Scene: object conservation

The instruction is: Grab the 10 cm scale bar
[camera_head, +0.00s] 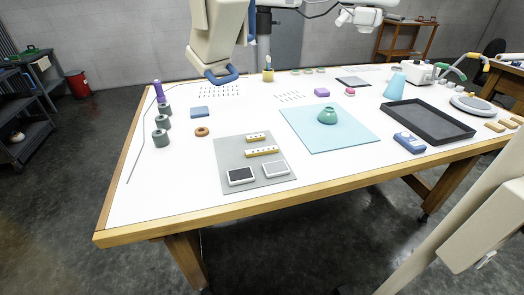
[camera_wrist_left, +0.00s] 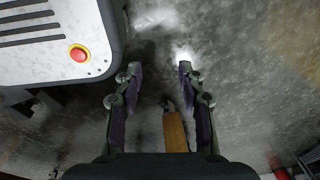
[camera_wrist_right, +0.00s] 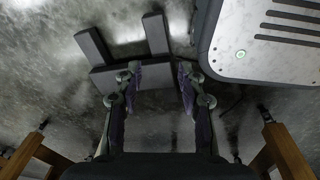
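Two yellow-sided scale bars with dark marks lie on a grey mat (camera_head: 228,160) near the table's front: a shorter one (camera_head: 255,138) and a longer one (camera_head: 262,152) in front of it. Their lengths cannot be read, so I cannot tell which is 10 cm. My left gripper (camera_wrist_left: 159,75) is open and empty in its wrist view, above the floor. My right gripper (camera_wrist_right: 160,75) is also open and empty above the floor. Neither gripper shows in the head view, and no scale bar shows in the wrist views.
Two framed cards, one dark (camera_head: 241,176) and one grey (camera_head: 275,170), lie on the mat's front. A green bowl (camera_head: 327,116) sits on a blue mat (camera_head: 352,137).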

